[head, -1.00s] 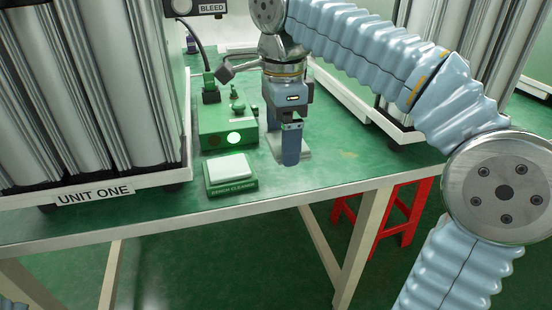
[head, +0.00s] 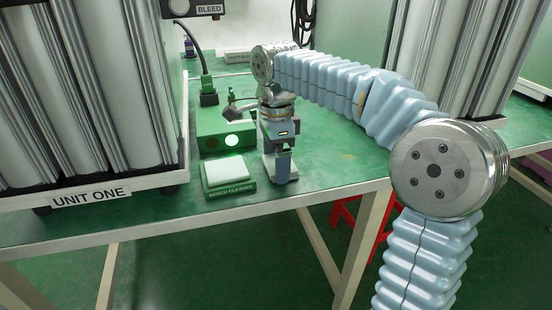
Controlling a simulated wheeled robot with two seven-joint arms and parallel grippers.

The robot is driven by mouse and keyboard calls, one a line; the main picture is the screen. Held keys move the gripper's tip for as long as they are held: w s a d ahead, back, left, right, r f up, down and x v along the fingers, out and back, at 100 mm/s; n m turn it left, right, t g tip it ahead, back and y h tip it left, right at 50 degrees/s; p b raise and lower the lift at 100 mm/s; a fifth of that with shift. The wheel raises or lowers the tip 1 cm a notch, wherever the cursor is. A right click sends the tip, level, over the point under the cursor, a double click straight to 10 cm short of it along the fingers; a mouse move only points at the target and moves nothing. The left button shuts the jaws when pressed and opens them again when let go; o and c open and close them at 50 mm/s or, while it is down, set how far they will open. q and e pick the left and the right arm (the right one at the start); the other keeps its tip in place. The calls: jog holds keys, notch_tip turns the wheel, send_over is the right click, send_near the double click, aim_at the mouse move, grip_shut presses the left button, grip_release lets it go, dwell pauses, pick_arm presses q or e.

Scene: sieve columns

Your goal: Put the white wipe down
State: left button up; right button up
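My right gripper (head: 281,172) points down at the green bench, to the right of the bench cleaner tray. A flat whitish piece, which I take to be the white wipe (head: 267,167), shows on both sides of its fingers, partly hidden by them. The gripper appears shut on it, low at the bench top; I cannot tell whether the wipe touches the bench. The green bench cleaner tray (head: 229,190) holds a white pad (head: 227,171). My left gripper is out of view.
A green box with a lit round button (head: 231,141) stands just behind the tray. The rack labelled UNIT ONE (head: 92,197) fills the left, and another rack (head: 450,60) stands at the back right. Bare green bench (head: 340,165) lies right of the gripper.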

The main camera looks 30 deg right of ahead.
jog(key=shift+f, duration=0.15)
jog(key=o, duration=0.7)
jog(key=shift+o, duration=0.2)
notch_tip(320, 180, up, 12)
jog(key=p, duration=0.3)
